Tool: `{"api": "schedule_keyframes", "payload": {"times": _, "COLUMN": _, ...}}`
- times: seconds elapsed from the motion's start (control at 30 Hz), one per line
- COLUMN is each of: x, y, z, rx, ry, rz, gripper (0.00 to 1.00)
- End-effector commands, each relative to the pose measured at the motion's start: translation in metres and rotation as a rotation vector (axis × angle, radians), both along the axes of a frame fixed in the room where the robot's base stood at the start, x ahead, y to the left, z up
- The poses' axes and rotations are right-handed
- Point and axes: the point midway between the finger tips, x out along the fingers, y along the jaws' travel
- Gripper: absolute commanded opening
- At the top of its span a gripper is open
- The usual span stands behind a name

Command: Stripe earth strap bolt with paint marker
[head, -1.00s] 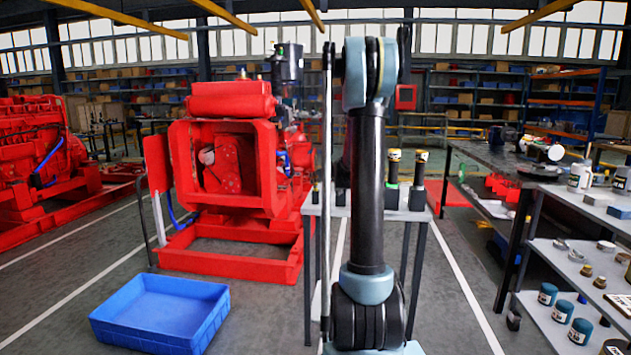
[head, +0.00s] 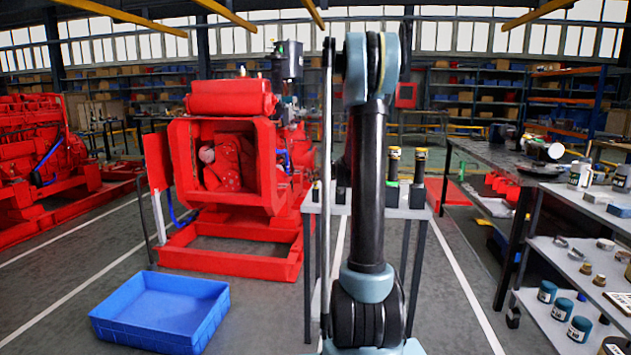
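The red diesel pumpset (head: 225,100) stands left of centre on its red base frame (head: 232,268). The earth strap and its bolt cannot be made out at this size. Two dark upright cylinders with yellowish bands, the left one (head: 393,163) and the right one (head: 419,166), stand on a grey stand (head: 404,212) behind my arm. They may be markers, but I cannot tell. My arm rises upright in the middle and hides part of the stand. I cannot pick out my gripper. A dark shape (head: 290,62) shows above the pumpset's right side; what it is is unclear.
An empty blue crate (head: 160,310) lies on the floor at front left. Another red engine (head: 38,150) stands at far left. A dark workbench (head: 490,158) and a grey shelf unit (head: 555,265) with jars line the right. Floor between crate and stand is clear.

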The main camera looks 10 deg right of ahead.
Motion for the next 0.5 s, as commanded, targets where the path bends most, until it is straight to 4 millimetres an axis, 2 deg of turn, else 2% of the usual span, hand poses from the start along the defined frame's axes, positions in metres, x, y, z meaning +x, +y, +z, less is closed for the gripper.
{"api": "schedule_keyframes", "payload": {"times": 0.5, "x": -0.067, "y": -0.025, "z": 0.028, "rx": -0.001, "ry": 0.001, "rz": -0.001, "gripper": 0.37}}
